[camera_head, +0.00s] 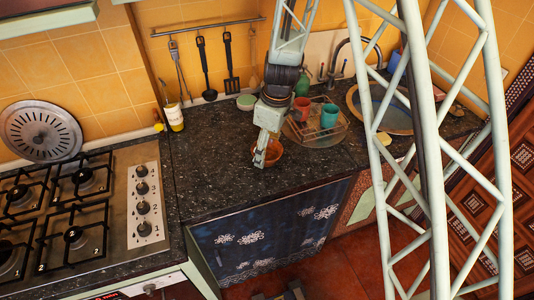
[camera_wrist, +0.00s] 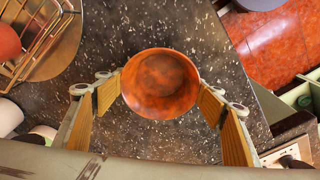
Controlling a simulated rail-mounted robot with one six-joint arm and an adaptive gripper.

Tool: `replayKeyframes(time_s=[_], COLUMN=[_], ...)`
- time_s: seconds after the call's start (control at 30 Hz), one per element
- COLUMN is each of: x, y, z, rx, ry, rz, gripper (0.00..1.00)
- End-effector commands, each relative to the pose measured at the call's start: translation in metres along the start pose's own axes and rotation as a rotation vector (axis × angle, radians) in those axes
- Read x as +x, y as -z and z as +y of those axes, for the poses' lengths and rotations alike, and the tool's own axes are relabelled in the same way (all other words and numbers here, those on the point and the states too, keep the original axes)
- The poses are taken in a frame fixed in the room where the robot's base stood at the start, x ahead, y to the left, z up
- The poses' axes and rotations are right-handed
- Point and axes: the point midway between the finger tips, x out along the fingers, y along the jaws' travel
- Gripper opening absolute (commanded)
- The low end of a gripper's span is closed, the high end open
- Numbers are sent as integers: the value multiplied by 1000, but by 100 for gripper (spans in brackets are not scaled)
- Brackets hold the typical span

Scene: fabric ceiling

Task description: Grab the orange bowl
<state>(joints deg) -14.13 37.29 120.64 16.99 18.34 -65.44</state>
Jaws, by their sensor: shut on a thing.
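The orange bowl (camera_wrist: 160,83) is round and seen from above in the wrist view, between the two fingers of my gripper (camera_wrist: 161,92). The tan finger pads bear on its left and right sides, so my gripper is shut on it. In the head view the orange bowl (camera_head: 275,154) shows low at the counter, partly hidden by my gripper (camera_head: 262,157). I cannot tell whether the bowl touches the countertop.
A wire dish rack (camera_head: 318,133) with a red cup (camera_head: 301,109) and a teal cup (camera_head: 329,115) stands close behind, to the right. A sink (camera_head: 380,108) lies further right. A gas stove (camera_head: 75,205) is at left. The dark countertop (camera_head: 215,165) left of the bowl is clear.

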Motion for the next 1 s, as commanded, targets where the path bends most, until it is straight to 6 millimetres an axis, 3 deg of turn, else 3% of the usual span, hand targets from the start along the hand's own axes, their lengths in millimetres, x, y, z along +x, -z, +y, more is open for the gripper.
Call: replayKeyframes(time_s=[0.13, 0.37, 1.0], x=[-10, -13, -30], y=[2, -13, -78], z=[1, -17, -93], rx=[0, 1, 1], ry=[-2, -1, -1], rz=[1, 1, 0], gripper=[50, 50, 50])
